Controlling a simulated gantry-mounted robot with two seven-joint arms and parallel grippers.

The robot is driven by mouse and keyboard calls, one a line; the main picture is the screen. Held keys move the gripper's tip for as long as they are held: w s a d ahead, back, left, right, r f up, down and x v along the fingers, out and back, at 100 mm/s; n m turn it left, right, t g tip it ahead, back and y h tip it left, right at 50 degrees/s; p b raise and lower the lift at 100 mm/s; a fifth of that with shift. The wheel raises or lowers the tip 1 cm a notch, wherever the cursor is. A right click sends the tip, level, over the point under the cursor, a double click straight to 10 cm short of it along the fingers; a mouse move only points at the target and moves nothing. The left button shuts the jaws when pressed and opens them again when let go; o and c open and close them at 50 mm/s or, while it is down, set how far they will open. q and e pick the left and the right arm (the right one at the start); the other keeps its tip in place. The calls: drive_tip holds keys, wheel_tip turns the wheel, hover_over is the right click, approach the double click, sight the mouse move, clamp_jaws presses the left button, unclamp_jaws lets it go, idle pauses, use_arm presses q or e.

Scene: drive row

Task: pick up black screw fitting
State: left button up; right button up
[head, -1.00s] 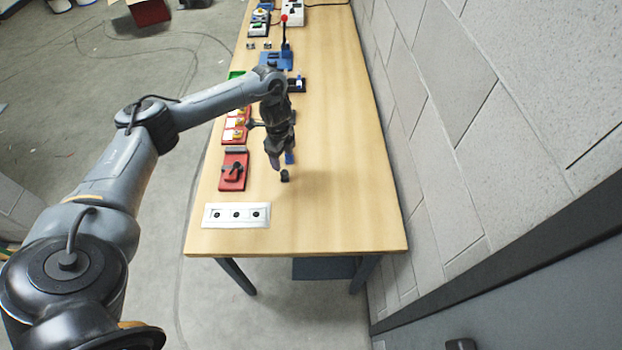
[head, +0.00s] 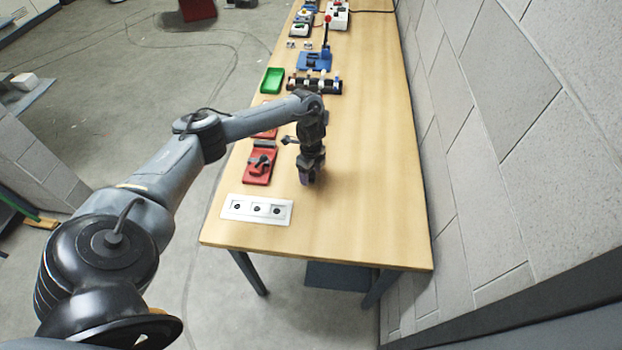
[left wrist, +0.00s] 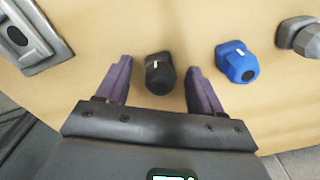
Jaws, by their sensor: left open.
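The black screw fitting (left wrist: 160,73) stands on the wooden table in the left wrist view, between the two fingers of my left gripper (left wrist: 158,85). There is a gap on each side of it, and the fingers are open. In the head view my left gripper (head: 307,178) points down at the table near its front end, and the black fitting is hidden behind it. A blue screw fitting (left wrist: 236,62) and a grey metal one (left wrist: 299,37) stand to the right in the left wrist view. My right gripper is not in view.
A red fixture (head: 260,165) lies left of my gripper. The table's right side is clear.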

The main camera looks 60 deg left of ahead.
use_arm(q)
drive_tip(key=shift+f, duration=0.25)
drive_tip(key=shift+c, duration=0.2)
drive_tip(key=c, duration=1)
drive_tip(key=shift+r, duration=0.1)
